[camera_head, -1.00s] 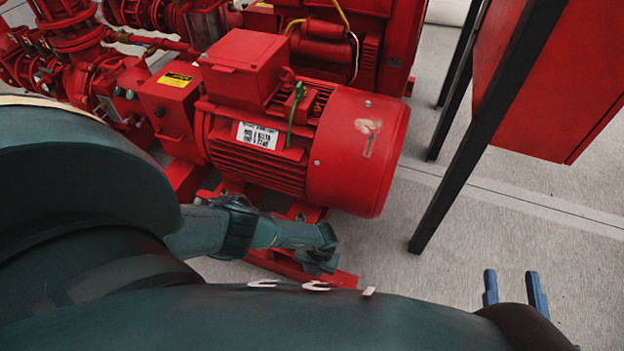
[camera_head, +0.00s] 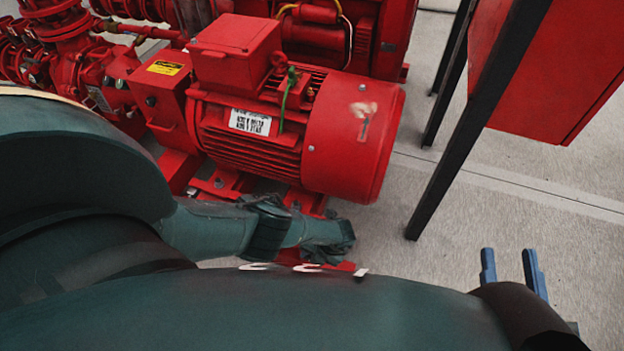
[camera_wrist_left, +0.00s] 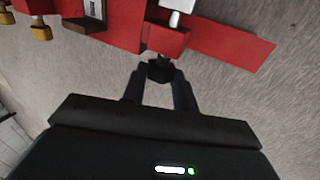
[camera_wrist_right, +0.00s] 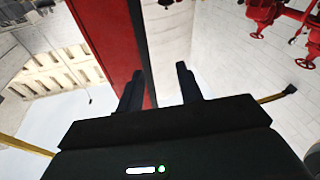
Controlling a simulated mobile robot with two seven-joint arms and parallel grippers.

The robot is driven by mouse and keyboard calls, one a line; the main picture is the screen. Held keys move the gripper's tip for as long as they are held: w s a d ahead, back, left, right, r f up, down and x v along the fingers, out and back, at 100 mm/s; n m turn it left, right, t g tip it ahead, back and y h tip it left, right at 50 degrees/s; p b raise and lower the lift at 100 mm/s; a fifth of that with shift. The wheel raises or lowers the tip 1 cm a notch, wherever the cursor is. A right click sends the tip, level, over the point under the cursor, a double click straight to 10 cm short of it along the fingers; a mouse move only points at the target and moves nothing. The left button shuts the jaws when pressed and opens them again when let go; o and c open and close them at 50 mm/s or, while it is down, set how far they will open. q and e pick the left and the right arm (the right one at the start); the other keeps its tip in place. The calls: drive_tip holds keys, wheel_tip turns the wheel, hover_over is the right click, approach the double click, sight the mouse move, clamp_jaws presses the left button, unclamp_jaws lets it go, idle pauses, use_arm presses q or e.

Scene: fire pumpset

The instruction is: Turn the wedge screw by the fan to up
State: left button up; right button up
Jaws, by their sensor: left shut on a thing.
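The wedge screw (camera_wrist_left: 160,71) shows in the left wrist view as a small dark head at the end of a red block on the red base frame (camera_wrist_left: 230,42). My left gripper (camera_wrist_left: 160,82) has a finger on each side of it and is shut on it. In the head view my left gripper (camera_head: 335,242) is low beside the frame, below the round red fan cover (camera_head: 352,140) of the motor. My forearm hides the screw there. My right gripper (camera_head: 511,270) is open and empty; it also shows in the right wrist view (camera_wrist_right: 158,88).
A red cabinet (camera_head: 560,75) on black legs (camera_head: 475,130) stands right of the motor. Red pipework (camera_head: 85,60) fills the upper left.

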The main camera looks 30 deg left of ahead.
use_arm(q)
drive_tip(key=o, duration=1)
drive_tip(key=p+v, duration=0.2)
drive_tip(key=shift+r, duration=0.25)
drive_tip(key=p+v, duration=0.7)
drive_tip(key=v, duration=0.3)
drive_tip(key=shift+d+r+p, duration=0.25)
drive_tip(key=shift+p, duration=0.1)
use_arm(e)
drive_tip(key=d+m+g+h, duration=0.1)
drive_tip(key=g+h, duration=0.1)
drive_tip(key=s+d+g+h, duration=0.1)
drive_tip(key=g, duration=0.1)
drive_tip(key=shift+d+f+m+h, duration=0.15)
drive_tip(key=shift+d+m+h, duration=0.2)
drive_tip(key=shift+m+h, duration=0.05)
